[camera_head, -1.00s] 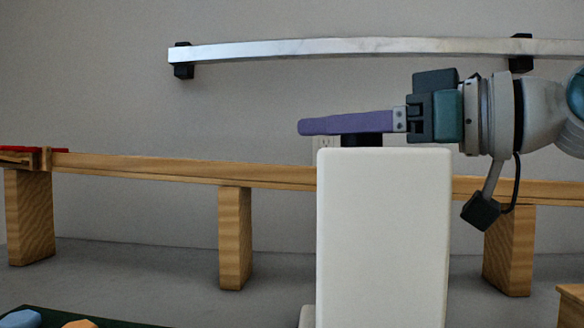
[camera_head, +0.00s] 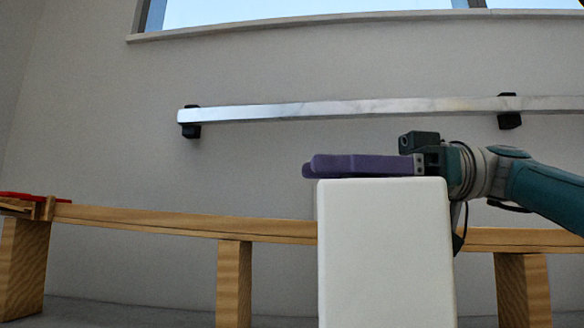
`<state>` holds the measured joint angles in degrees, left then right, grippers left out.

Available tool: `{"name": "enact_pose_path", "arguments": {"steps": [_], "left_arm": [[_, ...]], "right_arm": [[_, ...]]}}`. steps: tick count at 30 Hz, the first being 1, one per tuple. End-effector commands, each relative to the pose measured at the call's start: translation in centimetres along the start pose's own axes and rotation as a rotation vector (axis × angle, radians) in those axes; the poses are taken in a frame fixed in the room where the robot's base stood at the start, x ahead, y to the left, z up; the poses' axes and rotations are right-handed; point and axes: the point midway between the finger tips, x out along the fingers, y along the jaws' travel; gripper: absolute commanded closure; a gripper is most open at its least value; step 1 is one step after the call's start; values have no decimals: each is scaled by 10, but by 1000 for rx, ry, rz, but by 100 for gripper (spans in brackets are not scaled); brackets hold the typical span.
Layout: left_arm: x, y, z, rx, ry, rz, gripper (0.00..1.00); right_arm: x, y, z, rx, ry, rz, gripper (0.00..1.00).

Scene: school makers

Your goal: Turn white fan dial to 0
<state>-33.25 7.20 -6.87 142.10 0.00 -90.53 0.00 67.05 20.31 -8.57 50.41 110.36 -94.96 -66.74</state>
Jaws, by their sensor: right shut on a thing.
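The white fan (camera_head: 385,255) shows as a tall white block with rounded edges, right of centre in the head view. My right gripper (camera_head: 312,168) lies level just over the top of the fan. Its long purple fingers point left, one seen slightly behind the other, and they are shut on the fan dial. The dial itself is hidden by the fingers, so its setting cannot be read. My left gripper is not in view.
A wooden bench (camera_head: 150,221) on thick legs runs behind the fan, with a red item (camera_head: 30,196) at its left end. A metal rail (camera_head: 340,109) is fixed to the wall above, below a window (camera_head: 300,8). The space left of the fan above the bench is clear.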

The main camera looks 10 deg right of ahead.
Motion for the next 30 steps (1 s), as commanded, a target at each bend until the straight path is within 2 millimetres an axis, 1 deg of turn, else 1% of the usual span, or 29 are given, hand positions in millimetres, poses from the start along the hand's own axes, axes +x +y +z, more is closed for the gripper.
{"name": "enact_pose_path", "arguments": {"steps": [12, 29, 30], "left_arm": [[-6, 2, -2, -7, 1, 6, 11], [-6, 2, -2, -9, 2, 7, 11], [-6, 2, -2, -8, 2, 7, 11]], "right_arm": [[0, -2, 0, 1, 3, -89, 100], [0, -3, 1, 1, 2, -100, 100], [0, -3, 1, 1, 2, -100, 47]]}}
